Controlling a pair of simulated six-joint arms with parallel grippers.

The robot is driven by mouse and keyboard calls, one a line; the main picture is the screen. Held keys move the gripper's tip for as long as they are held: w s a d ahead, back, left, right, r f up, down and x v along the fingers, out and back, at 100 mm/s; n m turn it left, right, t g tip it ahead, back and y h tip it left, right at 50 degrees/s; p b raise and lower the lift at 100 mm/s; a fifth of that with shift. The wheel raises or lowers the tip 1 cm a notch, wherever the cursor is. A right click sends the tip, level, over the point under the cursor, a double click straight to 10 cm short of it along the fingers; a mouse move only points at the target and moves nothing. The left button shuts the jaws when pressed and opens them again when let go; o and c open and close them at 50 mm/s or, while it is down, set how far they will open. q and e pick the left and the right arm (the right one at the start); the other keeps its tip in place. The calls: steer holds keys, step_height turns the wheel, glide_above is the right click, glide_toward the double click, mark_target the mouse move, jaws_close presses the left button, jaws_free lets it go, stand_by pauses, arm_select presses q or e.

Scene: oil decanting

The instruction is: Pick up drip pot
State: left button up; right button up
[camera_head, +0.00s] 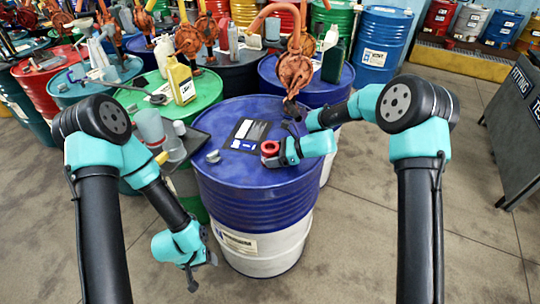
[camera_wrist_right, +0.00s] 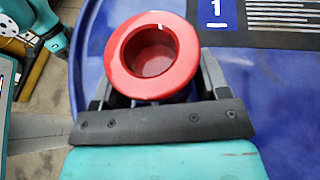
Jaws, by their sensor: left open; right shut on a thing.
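The drip pot (camera_head: 270,147) is a small red round cup with a wide rim and a hollow centre. I cannot tell whether the pot touches the lid. My left gripper (camera_head: 203,264) is open and empty, hanging low beside the drum's left side.
A printed sheet (camera_head: 247,134) and a small grey cap (camera_head: 213,156) lie on the lid. A dark tray with grey jugs (camera_head: 151,130) stands at the lid's left. A rusty pump (camera_head: 294,72) rises behind. Floor is open at right, before a dark board (camera_head: 516,110).

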mark_target(265, 148)
steer(key=c, duration=0.4)
steer(key=shift+c, duration=0.2)
steer(key=shift+r, duration=0.45)
step_height(265, 148, up, 3)
steer(key=s+r, duration=0.1)
steer(key=s, duration=1.5)
steer(key=shift+a, duration=0.1)
